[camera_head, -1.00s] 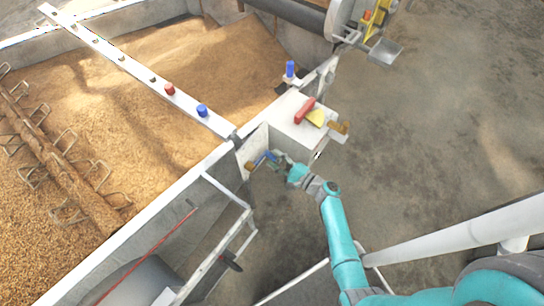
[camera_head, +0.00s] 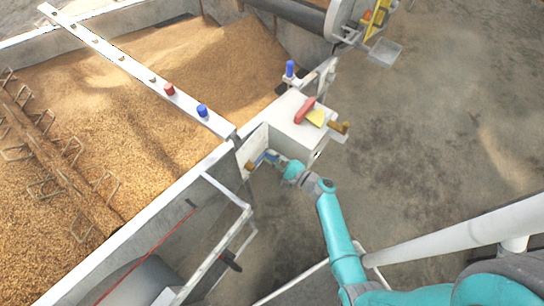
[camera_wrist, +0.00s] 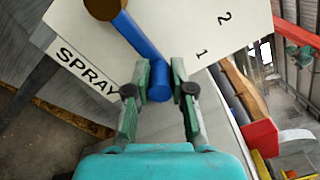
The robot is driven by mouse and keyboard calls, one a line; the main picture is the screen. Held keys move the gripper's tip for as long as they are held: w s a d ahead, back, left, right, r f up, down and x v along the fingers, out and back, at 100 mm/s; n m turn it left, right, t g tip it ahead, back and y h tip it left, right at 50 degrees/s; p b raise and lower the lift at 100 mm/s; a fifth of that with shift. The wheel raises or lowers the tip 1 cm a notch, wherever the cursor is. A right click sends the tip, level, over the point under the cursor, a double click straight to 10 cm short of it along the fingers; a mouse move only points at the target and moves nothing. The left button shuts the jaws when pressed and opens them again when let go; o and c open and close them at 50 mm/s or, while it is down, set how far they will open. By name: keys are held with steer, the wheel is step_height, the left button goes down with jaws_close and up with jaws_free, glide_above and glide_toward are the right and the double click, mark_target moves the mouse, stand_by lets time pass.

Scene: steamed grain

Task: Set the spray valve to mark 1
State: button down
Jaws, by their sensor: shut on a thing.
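The spray valve is a blue lever (camera_wrist: 138,36) on a round brown hub (camera_wrist: 104,6), mounted on a white panel (camera_wrist: 185,25) lettered "SPRAY". The panel carries mark 1 (camera_wrist: 202,54) and mark 2 (camera_wrist: 224,18). The lever slants down and right from the hub, and its free end lies below and left of mark 1, apart from the numeral. My gripper (camera_wrist: 160,78) is shut on the lever's free end, one finger on each side. In the head view, my gripper (camera_head: 273,158) is at the panel on the bin's corner; the lever is small and partly hidden there.
A white box (camera_head: 292,130) with a red handle (camera_head: 305,110) and yellow and brown parts stands just above my gripper. The grain bin's wall (camera_head: 150,215) and a white rail frame (camera_head: 225,240) lie to the left. Open floor (camera_head: 440,130) is to the right.

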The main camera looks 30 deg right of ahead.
steer(key=r+n, duration=0.1)
steer(key=n, duration=0.1)
steer(key=r+n, duration=0.2)
steer(key=shift+a, duration=0.35)
steer(key=c, duration=1)
jaws_free()
steer(key=shift+s+d, duration=0.25)
steer(key=shift+s, duration=0.25)
steer(key=v, duration=1.1)
